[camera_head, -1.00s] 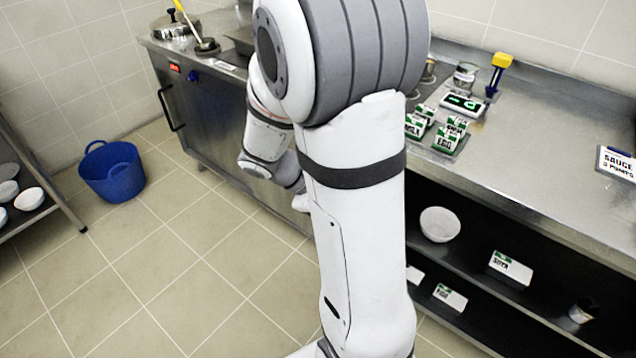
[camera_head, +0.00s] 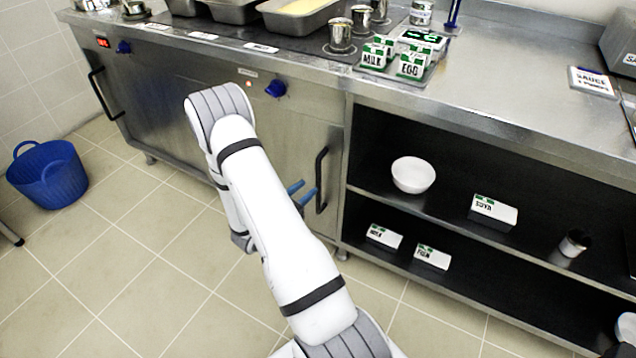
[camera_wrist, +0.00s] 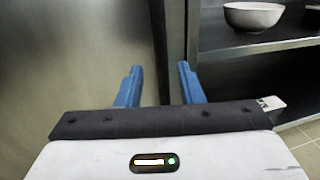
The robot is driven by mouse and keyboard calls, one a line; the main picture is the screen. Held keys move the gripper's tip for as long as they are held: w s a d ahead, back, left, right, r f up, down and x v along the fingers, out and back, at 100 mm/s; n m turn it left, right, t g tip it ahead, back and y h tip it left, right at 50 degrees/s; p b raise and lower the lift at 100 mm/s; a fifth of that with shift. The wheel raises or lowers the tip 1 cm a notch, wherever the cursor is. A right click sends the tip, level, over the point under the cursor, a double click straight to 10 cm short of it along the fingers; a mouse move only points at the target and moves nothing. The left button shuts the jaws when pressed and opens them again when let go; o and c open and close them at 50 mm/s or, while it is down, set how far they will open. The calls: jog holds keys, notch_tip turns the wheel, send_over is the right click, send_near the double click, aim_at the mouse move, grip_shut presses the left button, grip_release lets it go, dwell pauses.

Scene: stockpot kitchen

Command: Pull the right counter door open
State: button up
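The right counter door (camera_head: 290,147) is a steel panel left of the open shelves and looks shut. Its black vertical handle (camera_head: 321,180) is near the door's right edge. My gripper (camera_head: 302,193) has two blue fingers, just left of the handle's lower half in the head view. In the wrist view my gripper (camera_wrist: 160,85) is open, its fingers spread and pointing at the front of the counter. The door panel (camera_wrist: 90,55) fills the left of that view. A dark vertical strip shows between the fingers; I cannot tell whether it is the handle.
Open shelves right of the door hold a white bowl (camera_head: 413,174), a soya box (camera_head: 493,209) and other boxes. The counter top (camera_head: 480,110) carries pans, cups and cartons. A blue tub (camera_head: 47,174) stands on the floor at the left. The tiled floor before the counter is clear.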

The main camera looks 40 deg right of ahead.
jog(key=w+d+b, duration=0.1)
jog(key=d, duration=0.5)
jog(key=shift+d, duration=0.15)
jog(key=shift+w, duration=0.1)
grip_shut()
